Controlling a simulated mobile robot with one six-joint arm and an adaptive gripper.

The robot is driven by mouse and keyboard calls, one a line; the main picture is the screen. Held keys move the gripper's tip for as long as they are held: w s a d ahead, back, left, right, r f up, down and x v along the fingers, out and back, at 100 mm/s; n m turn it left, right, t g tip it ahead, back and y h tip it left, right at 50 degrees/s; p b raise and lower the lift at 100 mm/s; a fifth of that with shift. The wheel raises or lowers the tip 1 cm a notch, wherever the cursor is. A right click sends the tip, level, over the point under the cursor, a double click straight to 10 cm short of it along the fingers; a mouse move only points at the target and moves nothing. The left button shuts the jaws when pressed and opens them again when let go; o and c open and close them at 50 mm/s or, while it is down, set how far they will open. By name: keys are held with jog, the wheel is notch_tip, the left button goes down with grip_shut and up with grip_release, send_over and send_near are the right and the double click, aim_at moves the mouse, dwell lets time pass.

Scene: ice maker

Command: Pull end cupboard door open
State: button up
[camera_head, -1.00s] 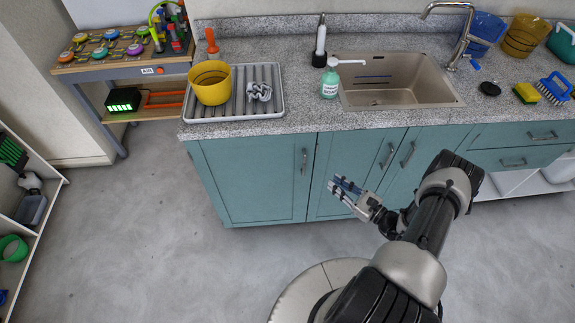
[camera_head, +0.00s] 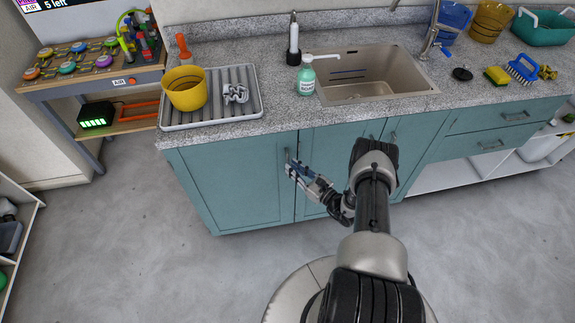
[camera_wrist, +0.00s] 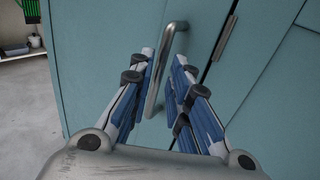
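The end cupboard door (camera_head: 232,185) is the teal left-hand door under the counter, and it is closed. Its vertical metal handle (camera_wrist: 165,68) stands between the two blue-padded fingers of my gripper (camera_wrist: 168,68) in the wrist view. The fingers are apart, with the handle nearer the left finger; I cannot tell whether that finger touches it.
The neighbouring teal door (camera_head: 322,165) is closed beside the end door. A drying tray (camera_head: 245,103) with a yellow pot (camera_head: 185,88) stands on the counter above. The grey floor (camera_head: 150,235) in front of and left of the cupboard is clear.

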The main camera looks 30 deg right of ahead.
jog(key=shift+x, duration=1.85)
jog(key=shift+c, duration=0.3)
grip_shut()
